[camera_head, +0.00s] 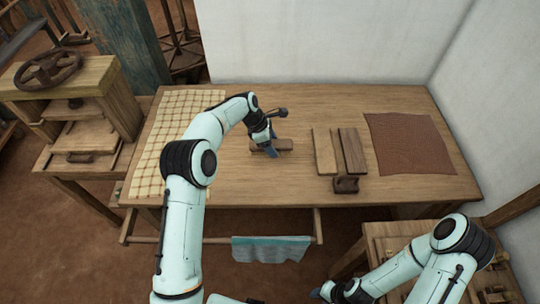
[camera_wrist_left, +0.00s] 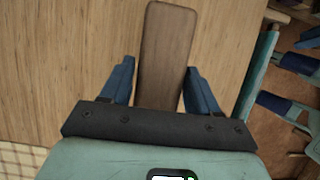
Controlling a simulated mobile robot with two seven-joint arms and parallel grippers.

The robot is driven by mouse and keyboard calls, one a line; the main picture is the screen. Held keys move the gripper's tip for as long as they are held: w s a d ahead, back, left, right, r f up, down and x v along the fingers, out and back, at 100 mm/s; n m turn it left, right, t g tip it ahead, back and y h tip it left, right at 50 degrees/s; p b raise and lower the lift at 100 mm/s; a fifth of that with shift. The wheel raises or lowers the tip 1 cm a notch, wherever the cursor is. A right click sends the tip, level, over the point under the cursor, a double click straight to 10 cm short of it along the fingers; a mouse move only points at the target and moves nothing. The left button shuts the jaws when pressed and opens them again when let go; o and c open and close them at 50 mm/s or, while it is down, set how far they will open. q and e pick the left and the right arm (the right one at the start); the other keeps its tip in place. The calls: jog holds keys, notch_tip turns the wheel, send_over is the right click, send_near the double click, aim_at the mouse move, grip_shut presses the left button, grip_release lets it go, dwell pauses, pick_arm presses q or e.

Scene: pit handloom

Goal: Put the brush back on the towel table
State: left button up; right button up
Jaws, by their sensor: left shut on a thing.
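The brush is a brown wooden block (camera_head: 286,144) at the middle of the towel table (camera_head: 215,168). My left gripper (camera_head: 266,148) is shut on it from above, with a blue finger on either side. In the left wrist view, the long brown brush (camera_wrist_left: 166,50) lies between the fingers of my left gripper (camera_wrist_left: 160,88), with table wood beneath. I cannot tell whether it touches the tabletop. A blue-green towel (camera_head: 270,249) hangs on the front rail. My right gripper (camera_head: 322,292) is low in front of the table, its blue fingers apart and empty.
A checked cloth (camera_head: 175,130) covers the table's left end. Wooden slats (camera_head: 338,150), a small dark block (camera_head: 345,185) and a reddish-brown cloth (camera_head: 408,143) lie to the right. A dark-headed tool (camera_head: 282,113) shows behind the gripper. White walls close the back and right.

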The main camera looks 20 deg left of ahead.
aim_at(276, 161)
pick_arm(q)
jog(key=shift+w+f, duration=0.1)
jog(key=shift+f, duration=3.35)
jog(key=shift+f, duration=0.1)
jog(key=o, duration=1)
jog(key=v, duration=1.1)
jog(key=shift+a+r, duration=0.2)
jog(key=shift+r, duration=0.4)
